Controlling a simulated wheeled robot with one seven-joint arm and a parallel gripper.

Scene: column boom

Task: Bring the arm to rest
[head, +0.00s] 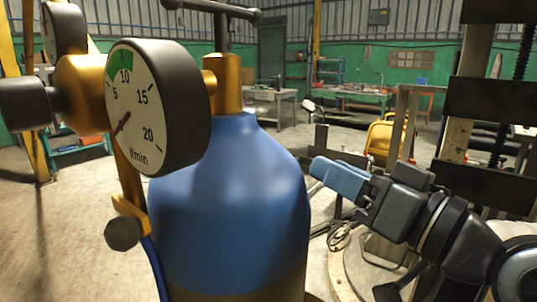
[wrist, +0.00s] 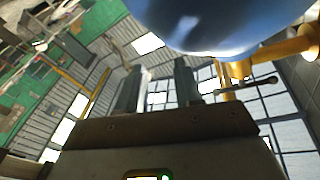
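My gripper (head: 322,168) shows in the head view just right of the blue gas cylinder (head: 228,205), with light blue fingertips pointing left toward it. The wrist view shows its two dark fingers (wrist: 160,72) apart, with only windows and wall between them, so it is open and empty. The cylinder's rounded blue underside or shoulder also shows at the top of the wrist view (wrist: 225,22). I cannot tell from these frames whether the fingertips touch the cylinder. My arm comes in from the lower right of the head view.
A pressure gauge (head: 150,108) with brass fittings (head: 228,85) stands close in front at the left. A dark and metal column structure (head: 490,100) rises at the right. A yellow object (head: 385,138), workbenches (head: 370,96) and a green wall stand behind. Concrete floor (head: 75,235) is open at left.

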